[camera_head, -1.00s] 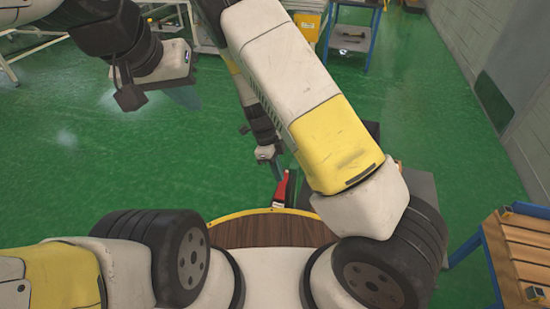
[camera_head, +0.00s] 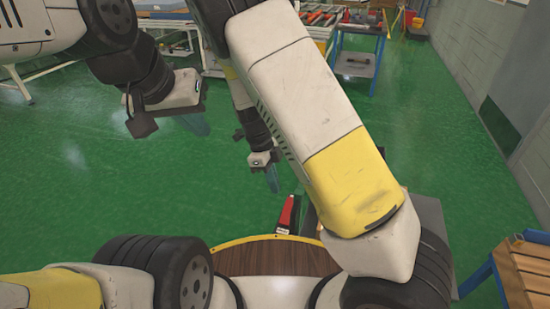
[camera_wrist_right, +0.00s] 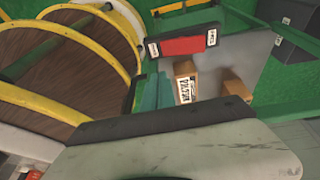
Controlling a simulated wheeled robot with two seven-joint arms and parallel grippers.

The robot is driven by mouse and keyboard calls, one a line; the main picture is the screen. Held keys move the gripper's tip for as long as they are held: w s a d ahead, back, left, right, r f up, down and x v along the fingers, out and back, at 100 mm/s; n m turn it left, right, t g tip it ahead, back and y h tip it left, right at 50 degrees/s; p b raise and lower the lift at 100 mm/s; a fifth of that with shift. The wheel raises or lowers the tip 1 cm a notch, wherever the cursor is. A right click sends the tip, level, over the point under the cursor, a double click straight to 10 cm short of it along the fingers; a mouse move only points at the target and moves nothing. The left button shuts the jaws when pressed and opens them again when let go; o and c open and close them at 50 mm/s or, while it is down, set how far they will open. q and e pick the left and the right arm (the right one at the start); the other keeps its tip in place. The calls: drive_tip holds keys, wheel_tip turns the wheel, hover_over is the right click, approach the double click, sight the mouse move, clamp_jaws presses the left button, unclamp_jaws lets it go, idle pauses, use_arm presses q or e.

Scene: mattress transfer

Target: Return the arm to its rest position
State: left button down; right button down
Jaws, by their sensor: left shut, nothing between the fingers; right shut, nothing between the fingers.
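My left gripper (camera_head: 196,123) hangs at the upper left in the head view, with its bluish fingers over the green floor. My right gripper (camera_head: 271,178) hangs near the middle, beneath my large white and yellow arm link, with its fingertips pointing down above the floor. Both grippers are shut and hold nothing. In the right wrist view the teal fingers of my right gripper (camera_wrist_right: 152,93) show close together, partly hidden by the dark wrist edge. The ends of the fingers are small in the head view.
A blue cart (camera_head: 358,65) and work tables stand at the back. A blue stand with a wooden top (camera_head: 525,268) is at the lower right, by the wall. Cardboard boxes (camera_wrist_right: 187,82) lie on a grey surface in the right wrist view.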

drive_tip(key=s+d+r+n+t+y, duration=0.1)
drive_tip(key=s+d+r+n+y, duration=0.2)
drive_tip(key=r+n, duration=0.45)
drive_tip(key=s+d+r+n+t+y, duration=0.1)
drive_tip(key=d+r+n+y, duration=0.25)
drive_tip(key=r, duration=0.75)
drive_tip(key=s+d+r+n+t+h, duration=0.1)
drive_tip(key=s+d+r+n+t, duration=0.4)
drive_tip(key=s+d+r+n, duration=0.3)
wheel_tip(320, 180, up, 2)
drive_tip(key=s+n, duration=0.1)
drive_tip(key=n, duration=0.2)
drive_tip(key=shift+s+d+t, duration=0.15)
drive_tip(key=shift+s+t, duration=0.2)
drive_tip(key=shift+t, duration=0.05)
